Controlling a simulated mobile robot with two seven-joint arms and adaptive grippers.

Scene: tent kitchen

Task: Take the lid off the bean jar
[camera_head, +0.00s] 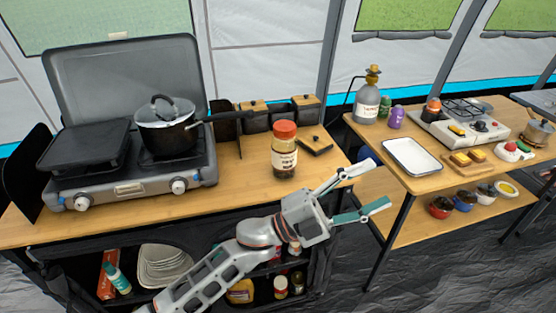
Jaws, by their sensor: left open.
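A jar (285,162) with a dark body and a pale label stands upright on the wooden counter. Its red lid (285,131) sits on top. The label is too small to read clearly, but this looks like the bean jar. My left gripper (377,188) is open and empty, to the right of the jar and nearer the camera, by the counter's right front corner. Its fingers point right, away from the jar, and touch nothing. My right gripper is not in view.
The counter (235,190) is bare left of the jar. Wood-topped dark containers (253,107) stand behind it, and a wooden lid with a knob (316,146) lies close right. A stove (130,187) with a pot (168,133) is left. A gap separates the right table (385,138).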

